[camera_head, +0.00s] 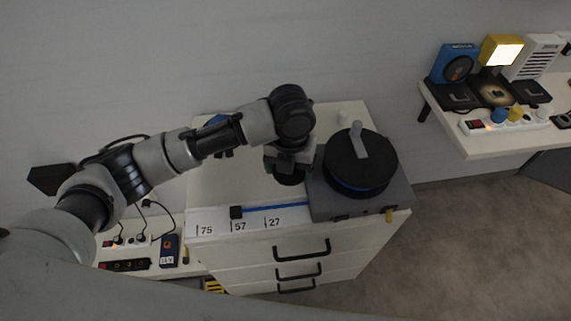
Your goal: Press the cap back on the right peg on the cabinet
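The white cabinet (230,180) stands in the middle, with several drawers in its front. My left arm comes in from the left, and my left gripper (287,172) points down over the cabinet top, beside the grey box. Its fingertips are hidden, so I cannot tell if it is open or holds anything. A small white cylinder (343,118) stands at the cabinet's back right; I cannot tell if it is a peg or a cap. A small blue thing (218,121) is partly hidden behind my arm. No peg or cap is clearly recognisable. My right gripper is not in view.
A grey box (318,201) with a black round drum (372,178) and grey handle fills the cabinet's right side. A blue rod (265,208) lies by the numbered front strip. A shelf (520,138) with devices is at right. Power strips lie at lower left.

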